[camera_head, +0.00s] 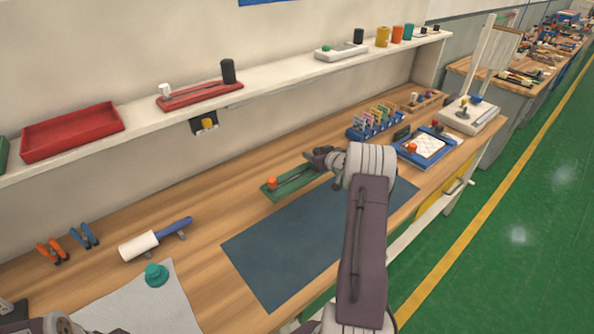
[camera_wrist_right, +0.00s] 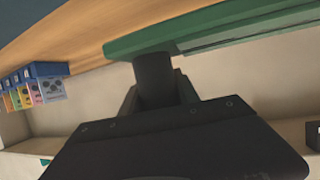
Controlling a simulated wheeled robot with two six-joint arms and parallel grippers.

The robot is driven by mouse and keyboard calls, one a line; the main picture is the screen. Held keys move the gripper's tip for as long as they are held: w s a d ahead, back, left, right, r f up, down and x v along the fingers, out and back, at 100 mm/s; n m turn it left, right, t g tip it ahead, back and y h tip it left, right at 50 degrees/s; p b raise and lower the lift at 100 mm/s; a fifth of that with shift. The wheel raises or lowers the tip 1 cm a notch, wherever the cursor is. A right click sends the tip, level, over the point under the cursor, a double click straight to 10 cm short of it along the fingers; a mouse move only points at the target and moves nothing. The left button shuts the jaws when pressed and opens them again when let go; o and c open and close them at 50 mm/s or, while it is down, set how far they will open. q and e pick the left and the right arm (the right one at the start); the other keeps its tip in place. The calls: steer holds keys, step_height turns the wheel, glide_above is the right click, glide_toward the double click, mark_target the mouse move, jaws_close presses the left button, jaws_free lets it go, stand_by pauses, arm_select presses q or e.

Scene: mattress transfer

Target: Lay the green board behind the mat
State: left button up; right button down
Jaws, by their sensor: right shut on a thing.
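The green board (camera_head: 270,191) has an orange knob at its left end and a dark bar along it. It is just behind the back edge of the dark blue mat (camera_head: 275,255); I cannot tell whether it touches the bench or hovers slightly. My right gripper (camera_head: 322,160) is shut on the board's right part. In the right wrist view the dark fingers (camera_wrist_right: 155,78) meet the green board (camera_wrist_right: 235,28) at the top. My right forearm hides the mat's right part. Only a piece of my left arm shows at the bottom left; its gripper is out of frame.
A blue rack (camera_head: 372,126) of coloured pieces and a blue-framed tray (camera_head: 425,147) stand to the right. A roller (camera_head: 140,246), pliers (camera_head: 85,236) and a grey cloth (camera_head: 165,305) lie left. A shelf (camera_head: 285,68) runs above the bench. Bare wood lies left of the board.

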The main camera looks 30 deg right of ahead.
mark_target(300, 166)
steer(key=w+a+f, duration=0.2)
steer(key=w, duration=0.1)
steer(key=w+a+f, duration=0.1)
steer(key=shift+w, duration=0.2)
step_height(300, 166, down, 4)
steer(key=shift+f, duration=0.15)
steer(key=shift+b, duration=0.3)
steer(key=c, duration=0.9)
jaws_free()
steer(key=shift+f, duration=0.1)
